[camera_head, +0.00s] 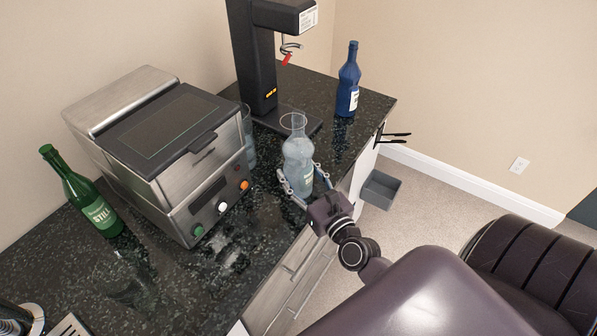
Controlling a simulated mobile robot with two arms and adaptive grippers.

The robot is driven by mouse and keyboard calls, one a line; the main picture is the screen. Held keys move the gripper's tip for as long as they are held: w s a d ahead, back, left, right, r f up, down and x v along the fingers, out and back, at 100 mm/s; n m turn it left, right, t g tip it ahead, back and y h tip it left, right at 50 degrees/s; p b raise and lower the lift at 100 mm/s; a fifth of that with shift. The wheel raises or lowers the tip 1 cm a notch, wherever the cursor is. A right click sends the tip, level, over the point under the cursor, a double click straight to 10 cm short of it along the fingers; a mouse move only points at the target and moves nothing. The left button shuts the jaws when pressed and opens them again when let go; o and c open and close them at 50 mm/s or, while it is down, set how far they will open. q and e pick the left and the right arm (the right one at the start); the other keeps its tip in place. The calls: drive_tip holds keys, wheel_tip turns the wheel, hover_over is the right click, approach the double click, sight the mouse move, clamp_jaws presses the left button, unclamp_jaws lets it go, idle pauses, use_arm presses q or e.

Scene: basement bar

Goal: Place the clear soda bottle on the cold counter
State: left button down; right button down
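The clear soda bottle (298,150) is upright at the front of the dark speckled counter (345,140), before the black drink machine. My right gripper (299,178) reaches in from the lower right, with one finger on each side of the bottle's lower body. I cannot tell whether the fingers press on the glass or stand slightly apart from it. The bottle's base is partly hidden by the fingers, so its contact with the counter is unclear. My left gripper is not in view. Which surface is the cold counter is not evident.
A steel oven-like appliance (165,150) fills the middle left, with a green bottle (90,200) beside it. A black drink machine (258,60) stands behind the clear bottle. A blue bottle (348,80) stands at the far right end. A grey bin (380,188) is beyond the counter.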

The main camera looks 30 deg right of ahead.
drive_tip(key=shift+r, duration=0.25)
drive_tip(key=shift+f, duration=0.15)
drive_tip(key=c, duration=0.8)
unclamp_jaws()
drive_tip(key=shift+s+f, duration=0.1)
drive_tip(key=shift+f, duration=0.1)
drive_tip(key=shift+r, duration=0.25)
drive_tip(key=shift+s+a+b, duration=0.2)
drive_tip(key=shift+s+b, duration=0.5)
drive_tip(key=shift+s, duration=1.3)
drive_tip(key=shift+s+a+b, duration=0.15)
drive_tip(key=shift+s+b, duration=0.55)
drive_tip(key=shift+s, duration=1.3)
drive_tip(key=shift+s+a+b, duration=0.2)
drive_tip(key=shift+s+b, duration=0.5)
drive_tip(key=shift+s, duration=1.3)
drive_tip(key=shift+f, duration=0.15)
